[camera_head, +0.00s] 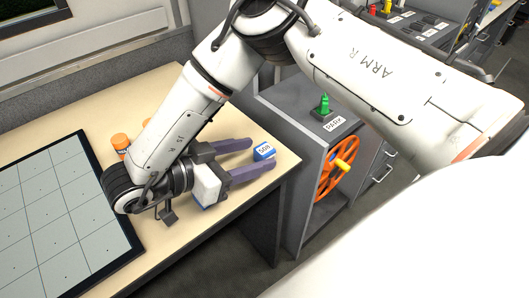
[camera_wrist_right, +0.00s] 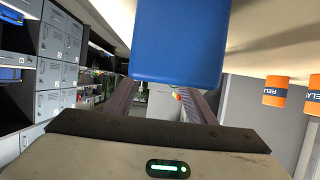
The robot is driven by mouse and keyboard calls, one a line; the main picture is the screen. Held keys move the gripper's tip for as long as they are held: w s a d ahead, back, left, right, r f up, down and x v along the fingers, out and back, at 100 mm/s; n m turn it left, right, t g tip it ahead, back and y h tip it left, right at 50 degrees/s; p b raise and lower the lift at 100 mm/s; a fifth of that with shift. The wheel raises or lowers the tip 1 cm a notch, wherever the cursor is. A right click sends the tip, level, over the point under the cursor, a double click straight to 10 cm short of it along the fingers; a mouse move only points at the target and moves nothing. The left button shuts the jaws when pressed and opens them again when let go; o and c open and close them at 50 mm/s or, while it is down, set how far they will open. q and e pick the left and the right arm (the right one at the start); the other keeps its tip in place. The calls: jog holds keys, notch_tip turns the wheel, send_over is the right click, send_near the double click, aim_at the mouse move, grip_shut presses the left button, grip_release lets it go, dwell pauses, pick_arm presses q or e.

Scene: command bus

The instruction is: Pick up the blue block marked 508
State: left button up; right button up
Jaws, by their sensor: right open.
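The blue block (camera_head: 264,151) with a white label reading 508 sits on the tan table near its right corner. My right gripper (camera_head: 261,156) is low over the table with its purple fingers open and pointing right. In the right wrist view the block (camera_wrist_right: 180,40) fills the upper middle, just beyond the gripper body, and hides part of the fingers. I cannot tell whether either finger touches it. My left gripper is out of view.
A dark-framed gridded panel (camera_head: 84,150) lies on the table at left. Orange cylinders (camera_head: 120,141) stand behind my right arm. Right of the table is a grey cabinet (camera_head: 288,110) with a green knob (camera_head: 324,103) and an orange handwheel (camera_head: 325,178).

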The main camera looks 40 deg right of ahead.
aim_at(263, 151)
jog(key=shift+x, duration=1.1)
jog(key=c, duration=1.1)
jog(key=shift+r, duration=0.1)
